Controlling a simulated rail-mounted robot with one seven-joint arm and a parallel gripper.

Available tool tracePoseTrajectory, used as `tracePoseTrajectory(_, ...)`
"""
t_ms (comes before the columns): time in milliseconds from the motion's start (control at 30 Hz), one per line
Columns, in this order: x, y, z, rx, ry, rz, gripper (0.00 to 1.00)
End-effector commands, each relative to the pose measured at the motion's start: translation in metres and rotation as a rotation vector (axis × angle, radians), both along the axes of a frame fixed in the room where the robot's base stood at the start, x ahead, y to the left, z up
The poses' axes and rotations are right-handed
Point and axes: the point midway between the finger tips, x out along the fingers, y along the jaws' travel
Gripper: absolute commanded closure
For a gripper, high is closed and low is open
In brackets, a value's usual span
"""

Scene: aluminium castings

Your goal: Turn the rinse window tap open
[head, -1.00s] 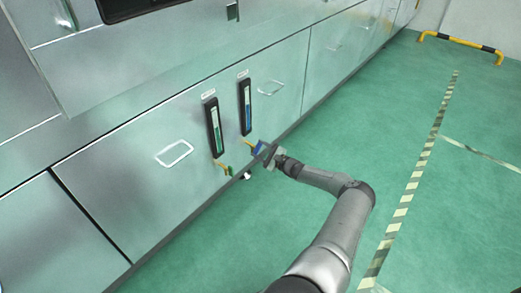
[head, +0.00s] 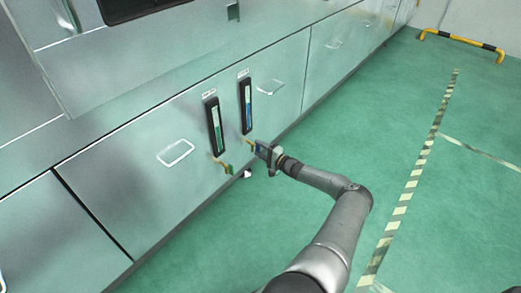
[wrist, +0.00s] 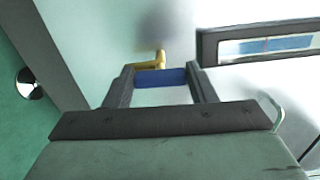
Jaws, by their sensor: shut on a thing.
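Two taps stand low on the machine's metal front, each below a black-framed sight window. The right tap has a brass body (wrist: 152,61) and a blue handle (wrist: 160,77). My gripper (head: 262,150) is shut on this blue handle, with one finger on each side in the wrist view (wrist: 161,80). In the head view my gripper partly hides the handle. The left tap (head: 226,168) has a green handle and stands free, apart from my gripper. The right window (head: 246,105) shows a blue band, the left window (head: 214,127) a green one. Their small labels are unreadable.
Metal handles (head: 175,153) stick out from the panels on both sides. A small white round fitting (head: 247,174) sits at the panel's lower edge, and a round fitting shows in the wrist view (wrist: 29,84). The green floor (head: 420,210) is clear around my arm.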

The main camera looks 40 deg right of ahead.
Motion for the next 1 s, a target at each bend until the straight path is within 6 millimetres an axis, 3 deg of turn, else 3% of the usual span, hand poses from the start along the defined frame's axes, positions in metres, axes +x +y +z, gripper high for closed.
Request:
tracePoseTrajectory(700, -0.0010, -0.0003, -0.0016, -0.077, -0.016, 0.000, 0.72)
tracePoseTrajectory(733, -0.0010, -0.0003, -0.0016, -0.077, -0.016, 0.000, 0.46)
tracePoseTrajectory(800, -0.0009, -0.0003, -0.0014, -0.077, -0.016, 0.000, 0.27)
tracePoseTrajectory(1000, -0.0005, -0.0003, -0.0009, -0.076, -0.017, 0.000, 0.27)
